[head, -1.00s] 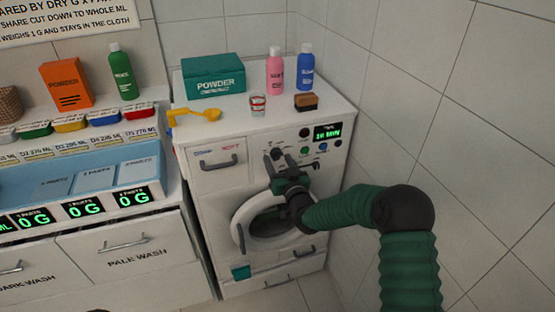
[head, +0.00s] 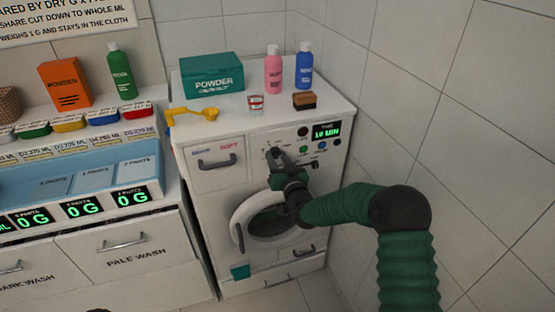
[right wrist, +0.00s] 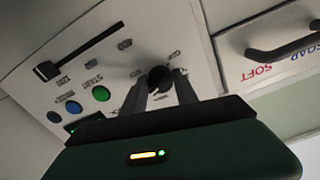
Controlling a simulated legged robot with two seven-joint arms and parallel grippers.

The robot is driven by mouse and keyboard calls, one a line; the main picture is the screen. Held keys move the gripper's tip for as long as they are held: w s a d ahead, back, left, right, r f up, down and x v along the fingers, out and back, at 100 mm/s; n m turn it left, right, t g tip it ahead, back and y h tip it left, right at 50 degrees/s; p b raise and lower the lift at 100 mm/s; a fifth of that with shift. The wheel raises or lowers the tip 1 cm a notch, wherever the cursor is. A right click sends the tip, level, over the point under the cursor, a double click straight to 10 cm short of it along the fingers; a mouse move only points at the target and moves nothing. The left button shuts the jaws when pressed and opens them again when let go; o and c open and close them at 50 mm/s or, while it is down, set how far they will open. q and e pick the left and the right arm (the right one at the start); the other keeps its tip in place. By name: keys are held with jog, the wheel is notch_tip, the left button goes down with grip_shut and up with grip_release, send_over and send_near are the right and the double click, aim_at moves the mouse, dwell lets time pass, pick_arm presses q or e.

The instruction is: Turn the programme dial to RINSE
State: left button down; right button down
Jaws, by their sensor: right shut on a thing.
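The programme dial (right wrist: 160,77) is a dark round knob on the white control panel (right wrist: 125,62) of the washing machine (head: 216,190). My right gripper (right wrist: 160,85) has its two fingers on either side of the dial and is shut on it. In the head view my right gripper (head: 275,156) reaches the panel and covers most of the dial. Printing around the dial shows in the wrist view but is too blurred to read, so I cannot tell which programme it points to. My left gripper is not in view.
Beside the dial are a green START button (right wrist: 101,93), a blue button (right wrist: 68,106) and a black slider (right wrist: 46,71). A lit display (head: 326,130) sits at the upper right. The soap drawer (head: 216,160) is left, the round door (head: 240,216) below. Bottles and a powder box (head: 213,76) stand on top.

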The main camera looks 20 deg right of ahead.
jog(key=shift+m+b, duration=0.3)
jog(key=shift+m, duration=0.4)
jog(key=c, duration=0.9)
grip_release()
jog(key=shift+c, duration=0.2)
jog(key=s, duration=1.7)
jog(key=shift+d, duration=0.35)
